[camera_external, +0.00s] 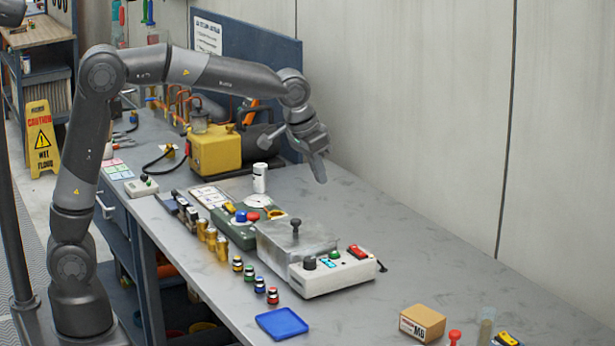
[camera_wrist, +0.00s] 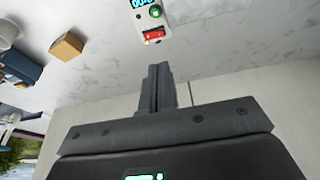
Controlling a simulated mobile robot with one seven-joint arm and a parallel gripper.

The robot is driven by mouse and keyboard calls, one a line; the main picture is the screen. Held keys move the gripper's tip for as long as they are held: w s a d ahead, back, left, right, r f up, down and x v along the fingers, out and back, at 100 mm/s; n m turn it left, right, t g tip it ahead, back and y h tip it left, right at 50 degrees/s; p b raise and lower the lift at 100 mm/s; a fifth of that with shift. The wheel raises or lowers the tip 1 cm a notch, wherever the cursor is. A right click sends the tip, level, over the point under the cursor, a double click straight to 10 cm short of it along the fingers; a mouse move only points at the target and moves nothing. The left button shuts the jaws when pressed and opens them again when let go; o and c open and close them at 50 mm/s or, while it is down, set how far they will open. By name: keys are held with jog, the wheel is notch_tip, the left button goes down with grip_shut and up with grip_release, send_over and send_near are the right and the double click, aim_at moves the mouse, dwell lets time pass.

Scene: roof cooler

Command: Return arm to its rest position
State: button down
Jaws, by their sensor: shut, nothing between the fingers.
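My gripper (camera_external: 318,168) hangs above the grey workbench (camera_external: 450,262) near its back edge, to the right of the yellow machine (camera_external: 217,152). Its fingers are shut and empty and point down. In the wrist view my gripper (camera_wrist: 159,72) shows its two fingers together against the bench top and wall. My arm reaches across from the left, with its upper part raised and bent at the elbow. The gripper is clear of the white control box (camera_external: 335,270) and of the bench surface.
A metal box with a black knob (camera_external: 296,235) stands below the gripper. A white canister (camera_external: 260,178) is to its left. A blue tray (camera_external: 281,323) and a cardboard box (camera_external: 422,322) lie toward the front. The wall (camera_external: 420,120) is close behind. The right bench top is mostly clear.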

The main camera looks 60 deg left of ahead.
jog(key=s+a+r+t, duration=0.1)
jog(key=s+a+r, duration=0.1)
jog(key=s+a, duration=0.45)
jog(key=s+a+r, duration=0.2)
jog(key=s+a, duration=0.1)
jog(key=s, duration=0.7)
jog(key=s+a+f, duration=0.2)
jog(key=s+f, duration=0.1)
jog(key=s, duration=0.4)
jog(key=s+a+f+t, duration=0.1)
jog(key=s+a+f, duration=0.1)
jog(key=s, duration=0.6)
jog(key=shift+f, duration=0.4)
